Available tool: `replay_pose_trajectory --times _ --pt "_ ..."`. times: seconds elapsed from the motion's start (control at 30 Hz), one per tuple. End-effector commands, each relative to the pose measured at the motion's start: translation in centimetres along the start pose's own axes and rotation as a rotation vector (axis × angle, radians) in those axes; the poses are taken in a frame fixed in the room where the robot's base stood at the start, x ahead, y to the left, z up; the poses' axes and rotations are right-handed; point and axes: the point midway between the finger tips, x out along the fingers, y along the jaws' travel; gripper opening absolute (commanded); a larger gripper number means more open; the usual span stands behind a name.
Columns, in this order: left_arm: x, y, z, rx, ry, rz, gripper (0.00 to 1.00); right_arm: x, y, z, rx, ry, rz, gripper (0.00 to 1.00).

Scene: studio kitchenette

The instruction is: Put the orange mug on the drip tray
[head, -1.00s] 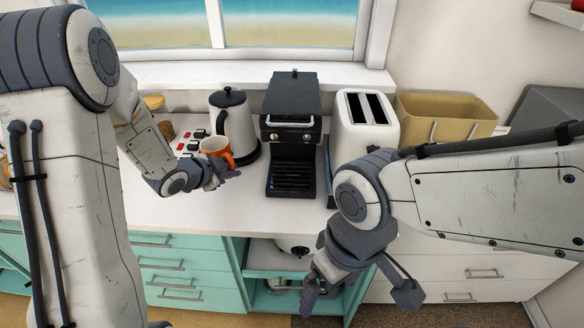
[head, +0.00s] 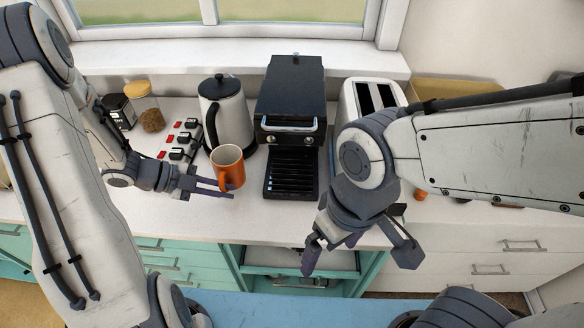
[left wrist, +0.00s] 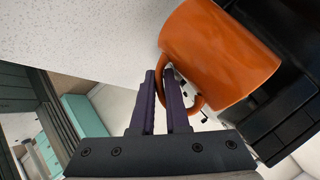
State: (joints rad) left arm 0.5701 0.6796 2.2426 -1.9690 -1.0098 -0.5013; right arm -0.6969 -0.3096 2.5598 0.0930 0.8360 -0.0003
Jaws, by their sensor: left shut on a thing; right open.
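The orange mug (head: 228,168) is upright in front of the kettle, just left of the coffee machine. My left gripper (head: 222,188) is shut on its handle, reaching in from the left. In the left wrist view, the mug (left wrist: 222,60) is beyond the fingers (left wrist: 162,78), with its handle at the fingertips. Whether the mug's base touches the counter is unclear. The black slatted drip tray (head: 291,176) is at the coffee machine's foot, bare, right of the mug. My right gripper (head: 358,258) is open and empty in front of the counter edge.
The coffee machine (head: 291,88) stands behind the drip tray. The kettle (head: 229,113) is behind the mug, and a power strip with red and black switches (head: 182,140) lies to the left. The toaster (head: 362,95) is on the right, partly hidden by my right arm.

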Motion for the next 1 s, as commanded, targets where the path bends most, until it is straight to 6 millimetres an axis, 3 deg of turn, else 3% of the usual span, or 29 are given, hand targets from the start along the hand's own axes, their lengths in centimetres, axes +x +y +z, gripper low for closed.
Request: replay_pose_trajectory --times 0.4,0.87,1.0 --pt "8.6 -4.5 -5.0 0.003 0.004 0.004 0.00 -2.5 -0.2 -0.1 0.001 0.000 0.000 1.00" --pt "13.4 -6.9 -7.5 0.003 0.003 0.003 0.00 -4.0 -0.3 -0.2 0.002 0.000 0.000 1.00" --pt "14.3 -6.2 -6.6 -0.003 0.000 0.001 0.00 -4.4 -0.3 -0.2 0.002 0.000 0.000 1.00"
